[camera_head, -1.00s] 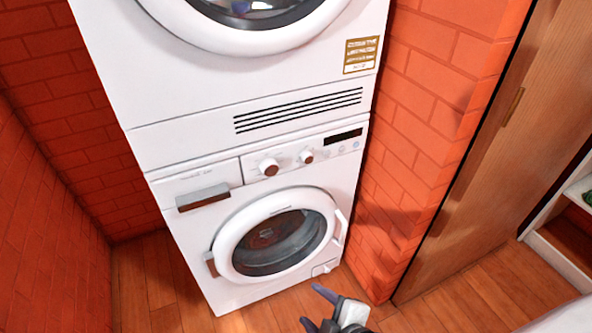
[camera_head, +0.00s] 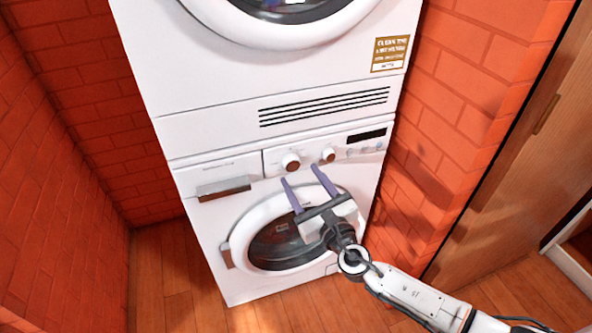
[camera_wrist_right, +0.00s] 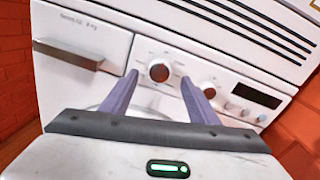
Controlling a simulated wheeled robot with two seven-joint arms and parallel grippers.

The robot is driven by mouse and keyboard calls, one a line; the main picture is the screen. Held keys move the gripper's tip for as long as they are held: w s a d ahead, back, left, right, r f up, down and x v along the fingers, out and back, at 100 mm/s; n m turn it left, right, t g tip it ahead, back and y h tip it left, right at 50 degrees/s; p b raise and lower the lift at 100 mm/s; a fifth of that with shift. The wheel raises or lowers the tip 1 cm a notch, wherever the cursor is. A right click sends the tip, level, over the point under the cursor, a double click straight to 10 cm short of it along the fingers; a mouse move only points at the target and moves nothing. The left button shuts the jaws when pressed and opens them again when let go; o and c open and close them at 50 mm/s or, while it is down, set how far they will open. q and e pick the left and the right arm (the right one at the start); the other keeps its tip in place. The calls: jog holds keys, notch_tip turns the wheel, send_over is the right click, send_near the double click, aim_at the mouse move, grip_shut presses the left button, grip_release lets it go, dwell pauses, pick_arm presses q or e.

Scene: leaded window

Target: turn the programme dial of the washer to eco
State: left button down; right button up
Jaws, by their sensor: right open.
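The white washer (camera_head: 215,235) is the lower machine of a stack. Its control panel has a larger round dial (camera_head: 291,161), probably the programme dial, and a smaller knob (camera_head: 328,154) to its right. The marks around the dial are too small to read. My right gripper (camera_head: 300,174) is open and empty, in front of the panel just below the two knobs. In the right wrist view the larger dial (camera_wrist_right: 160,71) shows between the fingertips (camera_wrist_right: 159,77), apart from them as far as I can see. My left gripper is out of view.
A drawer with a handle (camera_head: 223,187) is left of the dials, and a dark display (camera_head: 367,136) is right of them. The round door (camera_head: 270,258) lies below, behind my gripper. A second machine (camera_head: 180,90) sits on top. Brick walls (camera_head: 450,130) flank both sides.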

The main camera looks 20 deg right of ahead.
aim_at(293, 166)
jog(key=shift+w+a, duration=0.15)
jog(key=shift+w, duration=0.95)
jog(key=shift+w+a, duration=0.1)
jog(key=shift+w, duration=0.95)
jog(key=c, duration=1)
jog(key=shift+b, duration=0.3)
jog(key=shift+c, duration=0.2)
jog(key=shift+f, duration=0.1)
